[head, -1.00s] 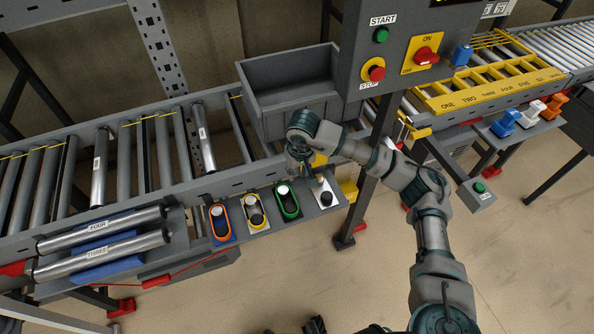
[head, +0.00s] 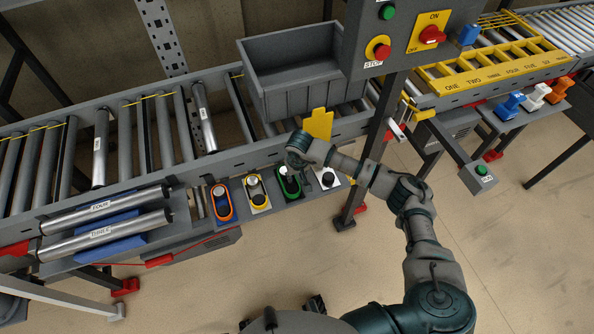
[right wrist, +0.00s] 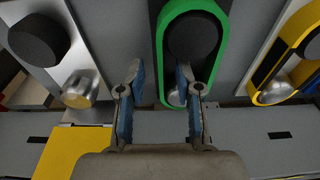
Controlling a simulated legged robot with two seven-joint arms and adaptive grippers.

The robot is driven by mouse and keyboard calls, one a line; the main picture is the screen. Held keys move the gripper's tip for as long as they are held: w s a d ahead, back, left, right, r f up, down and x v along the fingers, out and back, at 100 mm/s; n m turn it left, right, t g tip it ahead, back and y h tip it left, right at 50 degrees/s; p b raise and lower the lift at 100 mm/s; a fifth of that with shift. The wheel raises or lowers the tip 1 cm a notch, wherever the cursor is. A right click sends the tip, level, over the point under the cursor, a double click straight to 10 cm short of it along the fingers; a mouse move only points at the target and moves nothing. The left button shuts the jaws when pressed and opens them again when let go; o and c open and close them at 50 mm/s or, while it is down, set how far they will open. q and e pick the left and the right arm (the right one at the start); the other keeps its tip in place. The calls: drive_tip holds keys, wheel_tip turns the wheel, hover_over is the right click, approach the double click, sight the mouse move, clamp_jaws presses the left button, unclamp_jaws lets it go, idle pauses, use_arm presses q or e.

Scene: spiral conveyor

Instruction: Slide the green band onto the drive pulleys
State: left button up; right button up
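The green band (head: 289,183) is a rounded loop on a small plate at the conveyor's near side. In the right wrist view the green band (right wrist: 218,50) surrounds a black pulley (right wrist: 193,36) and a smaller silver one. The white plate (head: 330,182) to its right holds a black pulley (right wrist: 38,40) and a silver pulley (right wrist: 80,90) with no band around them. My right gripper (right wrist: 158,76) is open, one finger overlapping the green band's plate and the other between the two plates. No grip on the band shows. My left gripper does not show.
An orange band (head: 221,203) and a yellow band (head: 256,192) sit left of the green one. A grey bin (head: 290,85) and a yellow plate (head: 318,122) are behind. A dark post (head: 364,180) stands to the right. Two loose rollers (head: 103,225) lie left.

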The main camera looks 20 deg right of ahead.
sight(295, 176)
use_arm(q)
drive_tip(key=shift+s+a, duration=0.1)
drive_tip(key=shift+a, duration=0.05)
use_arm(e)
drive_tip(key=shift+a+f, duration=0.1)
drive_tip(key=c, duration=0.6)
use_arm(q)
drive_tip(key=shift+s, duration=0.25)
use_arm(e)
clamp_jaws()
